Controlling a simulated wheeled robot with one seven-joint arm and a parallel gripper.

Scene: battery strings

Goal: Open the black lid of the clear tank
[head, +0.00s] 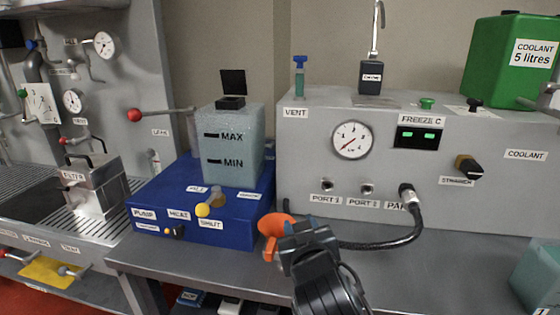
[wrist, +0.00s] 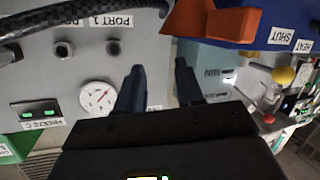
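The clear tank (head: 233,150) is pale blue-green, marked MAX and MIN, and stands on the blue box (head: 190,205) left of centre in the head view. Its black lid (head: 232,82) stands upright above a small black neck on the tank top, so it looks open. In the wrist view part of the tank (wrist: 208,72) shows upside down beyond the right finger; the lid cannot be made out there. My gripper (wrist: 159,68) is open with nothing between its dark fingers. In the head view my gripper (head: 308,240) is low, right of and nearer than the tank, not touching it.
An orange object (head: 272,226), perhaps a funnel, is close to my gripper. The grey panel (head: 310,150) with a gauge (head: 352,140) and a black hose (head: 400,238) stands to the right. A red-knobbed lever (head: 135,115) lies left of the tank. Air above the tank is clear.

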